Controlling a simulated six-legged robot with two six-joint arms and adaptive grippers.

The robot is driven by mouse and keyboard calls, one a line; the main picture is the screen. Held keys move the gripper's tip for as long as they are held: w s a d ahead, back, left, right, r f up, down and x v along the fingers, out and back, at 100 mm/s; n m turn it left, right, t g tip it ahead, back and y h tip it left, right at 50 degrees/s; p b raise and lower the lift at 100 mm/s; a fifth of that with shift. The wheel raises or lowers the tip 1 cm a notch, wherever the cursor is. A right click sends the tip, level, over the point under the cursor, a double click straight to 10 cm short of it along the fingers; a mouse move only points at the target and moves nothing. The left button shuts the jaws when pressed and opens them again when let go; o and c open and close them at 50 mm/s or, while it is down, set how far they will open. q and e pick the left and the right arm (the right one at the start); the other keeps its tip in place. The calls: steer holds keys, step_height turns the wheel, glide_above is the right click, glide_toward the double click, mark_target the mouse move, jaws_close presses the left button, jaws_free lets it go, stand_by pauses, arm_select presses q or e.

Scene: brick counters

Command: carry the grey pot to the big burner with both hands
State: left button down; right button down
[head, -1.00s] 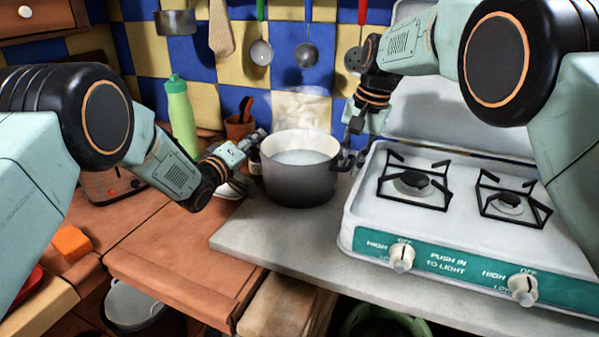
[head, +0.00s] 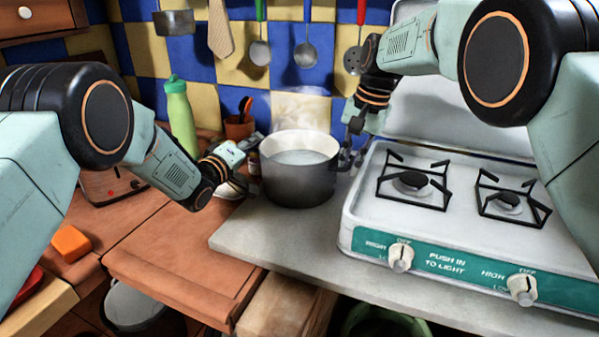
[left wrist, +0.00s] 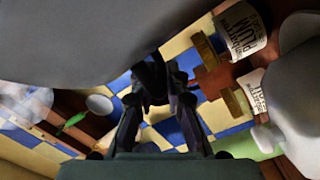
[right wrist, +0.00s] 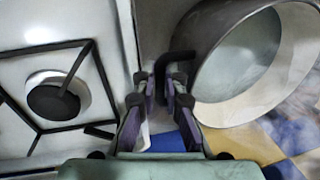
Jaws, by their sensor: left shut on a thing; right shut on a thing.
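The grey pot (head: 298,185) stands upright at the left of the stove, over the grey counter, with pale liquid inside. I cannot tell whether it touches the counter. My left gripper (head: 250,142) is at its left side, shut on its left handle; the left wrist view shows the jaws (left wrist: 155,82) beneath a large grey shape. My right gripper (head: 352,155) is shut on the right handle (right wrist: 178,62), beside the pot wall (right wrist: 205,38). The big burner (head: 412,184) is the left one on the stove, empty, with a black grate; it also shows in the right wrist view (right wrist: 55,97).
The white stove (head: 350,215) has a raised front edge and knobs. The smaller burner (head: 508,203) is at right, empty. A green bottle (head: 180,115), a utensil pot (head: 238,127) and jars (left wrist: 240,28) stand behind left. Utensils hang on the tiled wall. The front grey counter (head: 270,240) is clear.

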arm_select(q)
steer(key=shift+f, duration=0.15)
steer(key=shift+r, duration=0.25)
arm_select(e)
steer(key=shift+w+r, duration=0.15)
steer(key=shift+r, duration=0.05)
arm_select(q)
steer(key=shift+w+r+p, duration=0.1)
steer(key=shift+r+p, duration=0.1)
steer(key=shift+p, duration=0.15)
arm_select(e)
steer(key=shift+r, duration=0.2)
